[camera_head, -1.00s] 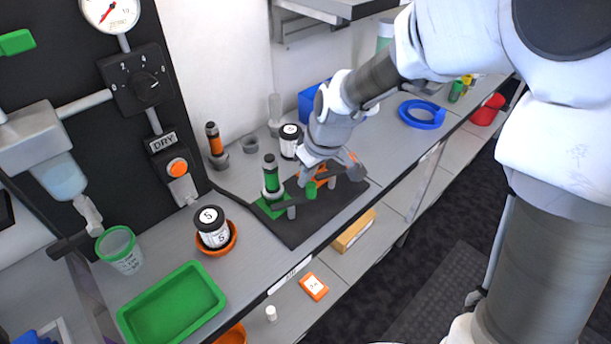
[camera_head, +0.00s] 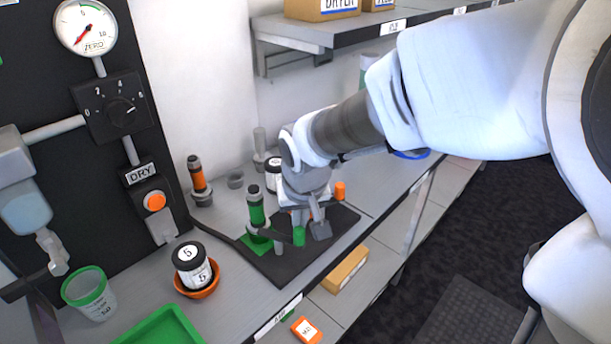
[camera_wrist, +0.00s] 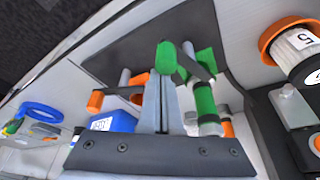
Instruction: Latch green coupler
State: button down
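The green coupler (camera_head: 257,208) stands upright on a green pad (camera_head: 258,245) on a dark mat. Its dark lever runs right to a green handle end (camera_head: 299,236). In the wrist view the coupler (camera_wrist: 206,103) is just right of my fingers, and the green handle (camera_wrist: 167,60) is at their tips. My gripper (camera_wrist: 164,82) points down beside this handle; its fingers look shut together. I cannot tell whether they touch the handle. The gripper (camera_head: 318,226) hides part of the mat in the head view.
An orange-ended part (camera_head: 340,191) is behind my gripper on the mat (camera_head: 290,268). An orange coupler (camera_head: 197,176) stands behind left. A jar in an orange dish (camera_head: 197,286), a green-rimmed cup (camera_head: 88,296) and a green tray (camera_head: 165,328) are at front left.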

jog(key=shift+s+f+m+b, duration=0.1)
jog(key=shift+s+m+b, duration=0.4)
jog(key=shift+m, duration=0.2)
jog(key=shift+s, duration=0.15)
jog(key=shift+s+a+b, duration=0.15)
jog(key=shift+s+b, duration=0.15)
jog(key=shift+b, duration=0.1)
jog(key=w+d+r, duration=0.1)
jog(key=w, duration=0.3)
jog(key=p+v, duration=0.2)
jog(key=v, duration=0.7)
jog(key=shift+s+a+p, duration=0.15)
jog(key=shift+a+p, duration=0.2)
jog(key=shift+a, duration=0.45)
jog(key=shift+r, duration=0.15)
